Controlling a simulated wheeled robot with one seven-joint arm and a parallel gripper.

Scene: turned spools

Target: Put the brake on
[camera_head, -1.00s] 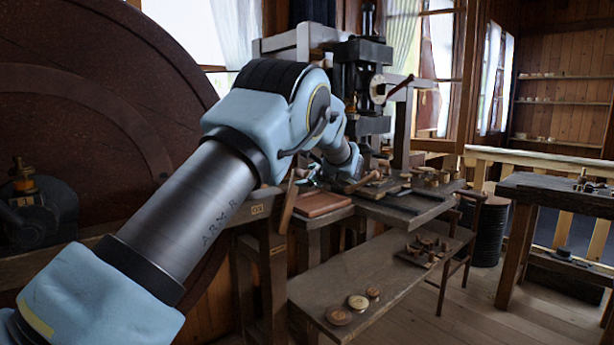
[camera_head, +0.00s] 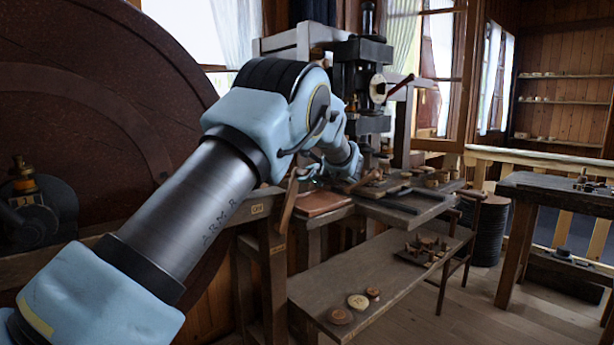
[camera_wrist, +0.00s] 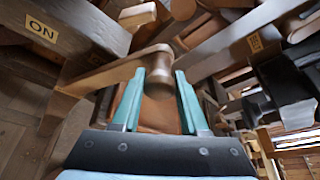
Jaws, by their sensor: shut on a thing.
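The wooden brake lever (camera_head: 289,203) stands tilted in front of the bench frame, its top leaning right in the head view. In the wrist view the lever's bar (camera_wrist: 98,77) runs from the left to a round wooden knob (camera_wrist: 158,66). My gripper (camera_wrist: 158,78) has its two teal fingers closed on either side of this knob. In the head view my gripper (camera_head: 313,171) is small and partly hidden by my arm. A yellow ON label (camera_head: 257,209) is on the beam left of the lever; it also shows in the wrist view (camera_wrist: 42,30).
A second yellow label (camera_wrist: 255,42), unreadable, is on a beam at the wrist view's upper right. A dark press (camera_head: 360,85) and a workbench (camera_head: 400,210) with wooden pieces stand behind and right of my gripper. A large dark wheel (camera_head: 80,100) fills the left.

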